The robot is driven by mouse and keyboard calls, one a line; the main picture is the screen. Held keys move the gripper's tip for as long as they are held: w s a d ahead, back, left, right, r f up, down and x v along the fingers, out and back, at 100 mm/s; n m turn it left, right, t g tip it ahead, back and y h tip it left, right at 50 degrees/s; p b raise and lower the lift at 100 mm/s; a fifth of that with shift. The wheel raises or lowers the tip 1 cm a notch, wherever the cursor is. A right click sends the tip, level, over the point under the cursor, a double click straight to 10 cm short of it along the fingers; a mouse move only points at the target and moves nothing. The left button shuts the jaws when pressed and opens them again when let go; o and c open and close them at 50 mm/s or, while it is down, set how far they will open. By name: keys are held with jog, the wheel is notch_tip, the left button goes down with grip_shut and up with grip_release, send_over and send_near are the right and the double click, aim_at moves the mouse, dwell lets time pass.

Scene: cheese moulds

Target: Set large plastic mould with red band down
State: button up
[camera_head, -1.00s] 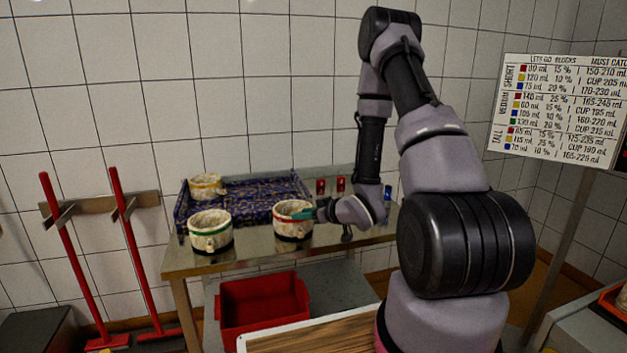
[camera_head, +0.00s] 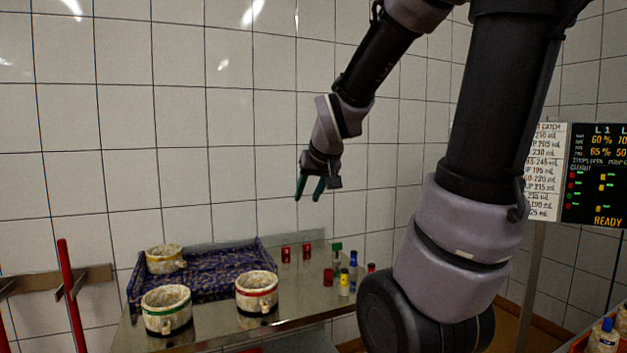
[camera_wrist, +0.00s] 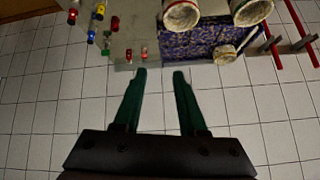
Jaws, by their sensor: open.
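The large mould with the red band (camera_head: 257,293) stands upright on the steel table, at the front right corner of the blue patterned tray. It also shows in the wrist view (camera_wrist: 181,15), cut off by the top edge. My gripper (camera_head: 310,198) is open and empty, raised well above the table, to the right of the mould and apart from it. Its green fingers (camera_wrist: 160,75) show spread in the wrist view with nothing between them.
A mould with a green band (camera_head: 167,311) stands left of the red-banded one. A yellow-banded mould (camera_head: 165,259) is at the back left of the blue patterned tray (camera_head: 215,285). Several small coloured bottles and blocks (camera_head: 344,282) stand at the table's right. A sign and screen (camera_head: 597,175) are far right.

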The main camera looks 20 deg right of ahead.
jog(key=s+a+r+m+y, duration=0.1)
jog(key=s+a+r, duration=0.1)
jog(key=s, duration=0.4)
jog(key=s+a+r+m+g+y, duration=0.1)
jog(key=s+a+r, duration=0.1)
jog(key=s, duration=0.5)
jog(key=shift+s+a+r, duration=0.2)
jog(key=shift+a+r, duration=0.1)
jog(key=shift+r, duration=0.35)
